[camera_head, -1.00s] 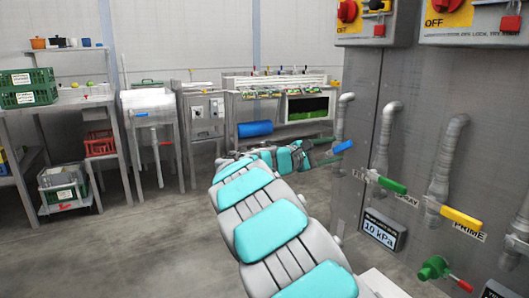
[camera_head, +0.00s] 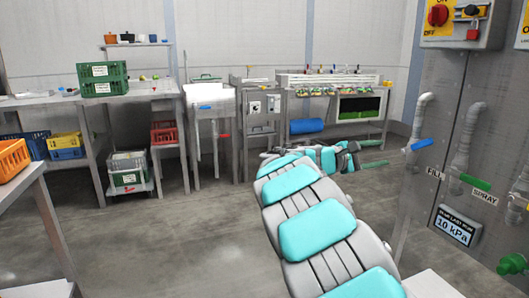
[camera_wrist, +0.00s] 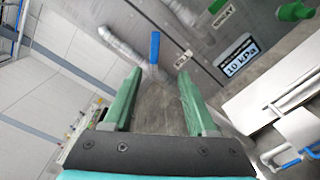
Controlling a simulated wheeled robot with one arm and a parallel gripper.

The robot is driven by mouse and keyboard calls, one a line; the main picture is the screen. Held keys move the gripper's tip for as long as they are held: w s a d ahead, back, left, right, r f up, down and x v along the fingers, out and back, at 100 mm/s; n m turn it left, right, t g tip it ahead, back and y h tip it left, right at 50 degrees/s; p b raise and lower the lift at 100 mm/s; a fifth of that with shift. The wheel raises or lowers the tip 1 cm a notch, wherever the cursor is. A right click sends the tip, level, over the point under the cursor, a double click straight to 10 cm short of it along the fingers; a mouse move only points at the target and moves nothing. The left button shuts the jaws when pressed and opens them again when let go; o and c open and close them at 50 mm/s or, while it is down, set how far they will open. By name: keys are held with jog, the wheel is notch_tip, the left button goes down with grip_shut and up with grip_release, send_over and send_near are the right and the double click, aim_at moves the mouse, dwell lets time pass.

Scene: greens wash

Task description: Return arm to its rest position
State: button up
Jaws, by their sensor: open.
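My gripper (camera_wrist: 158,100) shows in the wrist view with its two green fingers spread wide and nothing between them. In the head view my gripper (camera_head: 372,154) is at the far end of my grey and teal arm, which reaches forward to the right of the middle. The gripper is left of the grey valve panel (camera_head: 432,185), at about the height of the blue FILL handle (camera_head: 421,144) but apart from it. The blue handle also shows in the wrist view (camera_wrist: 155,47), beyond the fingertips.
The panel also bears a green SPRAY handle (camera_head: 474,182) and a 10 kPa display (camera_head: 455,226). Sinks and benches (camera_head: 213,95) line the back wall. An orange crate (camera_head: 12,160) sits on a table at the left. The floor (camera_head: 170,240) left of my arm is clear.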

jog(key=s+d+f+m+g+y, duration=0.2)
jog(key=s+f, duration=0.2)
jog(key=s, duration=0.5)
jog(key=s+d+f+m+g+y, duration=0.1)
jog(key=s+f+m+g+y, duration=0.2)
jog(key=s, duration=0.5)
jog(key=s+d+f+m+g+y, duration=0.15)
jog(key=s+f, duration=0.25)
jog(key=s, duration=0.5)
jog(key=s+a+f+m+y, duration=0.1)
jog(key=s+a+f+y, duration=0.2)
jog(key=s+a, duration=0.3)
jog(key=s+a+f+m+y, duration=0.1)
jog(key=s+a+f+y, duration=0.3)
jog(key=s, duration=0.6)
jog(key=s+a+f+m+g+y, duration=0.1)
jog(key=s+a+f+m+y, duration=0.1)
jog(key=s+a+f, duration=0.4)
jog(key=s+a+y, duration=0.1)
jog(key=s+a, duration=0.1)
jog(key=a, duration=0.2)
jog(key=shift+s+f, duration=0.15)
jog(key=shift+f, duration=0.1)
jog(key=shift+a, duration=0.1)
dwell(2.5)
